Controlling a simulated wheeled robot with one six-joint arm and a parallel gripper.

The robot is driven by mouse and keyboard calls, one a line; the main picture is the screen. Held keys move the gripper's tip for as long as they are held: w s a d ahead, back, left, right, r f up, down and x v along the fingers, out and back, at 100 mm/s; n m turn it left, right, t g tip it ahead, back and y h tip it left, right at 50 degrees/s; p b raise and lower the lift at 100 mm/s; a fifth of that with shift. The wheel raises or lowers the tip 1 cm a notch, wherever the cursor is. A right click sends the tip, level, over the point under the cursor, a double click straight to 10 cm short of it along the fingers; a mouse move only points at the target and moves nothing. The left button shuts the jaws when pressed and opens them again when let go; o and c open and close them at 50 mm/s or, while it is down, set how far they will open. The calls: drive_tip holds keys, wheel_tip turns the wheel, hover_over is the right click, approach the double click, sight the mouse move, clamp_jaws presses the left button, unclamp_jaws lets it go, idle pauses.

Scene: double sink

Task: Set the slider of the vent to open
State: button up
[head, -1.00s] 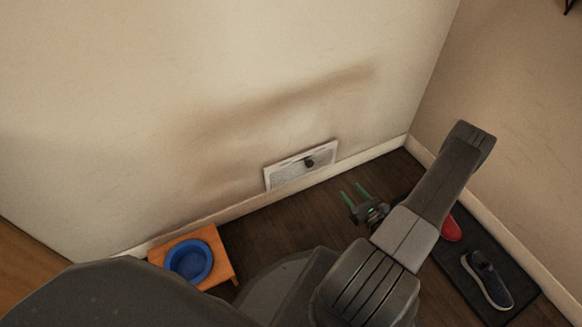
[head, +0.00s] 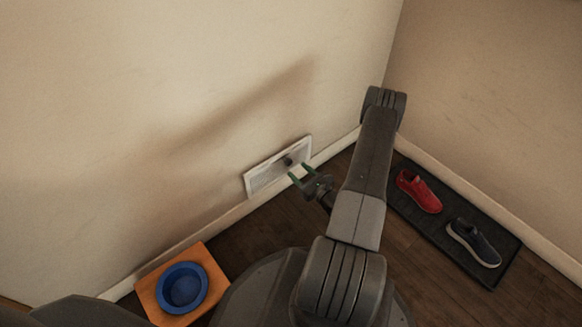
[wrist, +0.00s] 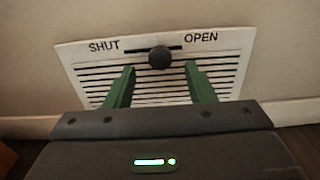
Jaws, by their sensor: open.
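The vent (head: 264,177) is a white slatted panel low on the wall, just above the baseboard. In the wrist view the vent (wrist: 88,70) has SHUT printed at its upper left and OPEN at its upper right. Its slider, a dark round knob (wrist: 159,57), sits in a short slot near the middle between the two words; it also shows in the head view (head: 289,161). My gripper (head: 301,176) is open, with its green fingers pointing at the vent. In the wrist view the fingertips (wrist: 160,68) lie on either side of the knob and slightly below it, not visibly touching it.
A dark mat (head: 405,206) with a red shoe (head: 419,190) and a dark blue shoe (head: 474,243) lies along the right wall. Bare floor shows between the stand and my arm.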

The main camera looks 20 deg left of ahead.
sight(291, 164)
drive_tip(key=b+x, duration=0.1)
drive_tip(key=x, duration=0.4)
drive_tip(key=shift+a, duration=0.1)
